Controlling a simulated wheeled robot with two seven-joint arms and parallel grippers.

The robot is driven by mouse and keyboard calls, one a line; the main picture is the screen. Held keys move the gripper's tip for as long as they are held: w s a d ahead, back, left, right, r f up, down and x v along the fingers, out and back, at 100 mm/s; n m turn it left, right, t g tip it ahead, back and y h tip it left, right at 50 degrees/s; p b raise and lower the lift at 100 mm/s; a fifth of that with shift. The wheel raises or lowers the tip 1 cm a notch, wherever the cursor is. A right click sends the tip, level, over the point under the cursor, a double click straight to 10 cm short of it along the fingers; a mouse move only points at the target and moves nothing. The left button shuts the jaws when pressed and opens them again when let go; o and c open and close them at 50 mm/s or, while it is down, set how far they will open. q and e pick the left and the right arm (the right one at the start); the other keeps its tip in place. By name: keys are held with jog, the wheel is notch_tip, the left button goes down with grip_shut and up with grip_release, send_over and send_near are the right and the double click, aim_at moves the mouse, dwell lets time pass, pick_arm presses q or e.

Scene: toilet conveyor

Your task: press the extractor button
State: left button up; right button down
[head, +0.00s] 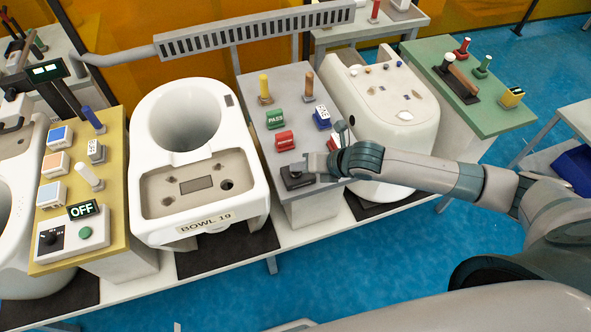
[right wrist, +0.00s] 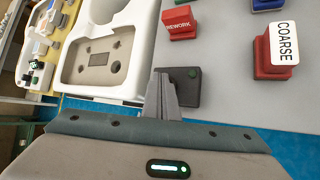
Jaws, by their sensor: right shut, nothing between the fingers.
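A dark box (head: 295,178) with a small green button (right wrist: 193,73) sits at the front edge of the grey stand. No label saying extractor is readable on it. My right gripper (head: 310,166) reaches in from the right and is shut and empty. In the right wrist view its fingertips (right wrist: 163,76) overlap the left part of the dark box, left of the green button. Contact with the box cannot be told. My left gripper is out of view.
The grey stand (head: 258,105) also carries a green PASS block (head: 276,119), a red REWORK block (head: 285,141) and a blue-based block (head: 322,117). White toilet bowls stand on both sides, one marked BOWL 19 (head: 205,222). A slotted duct (head: 255,33) runs above the back.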

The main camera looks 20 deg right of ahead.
aim_at(300, 174)
jog(key=shift+f, duration=0.15)
dwell(0.5)
jog(key=shift+f, duration=0.3)
jog(key=shift+s, duration=0.1)
jog(key=shift+r+p, duration=0.3)
jog(key=shift+p, duration=0.15)
dwell(0.5)
notch_tip(300, 174, up, 3)
jog(key=p, duration=0.2)
jog(key=shift+r+p, duration=0.1)
jog(key=shift+p, duration=0.3)
jog(key=shift+r+p, duration=0.75)
jog(key=shift+r, duration=0.75)
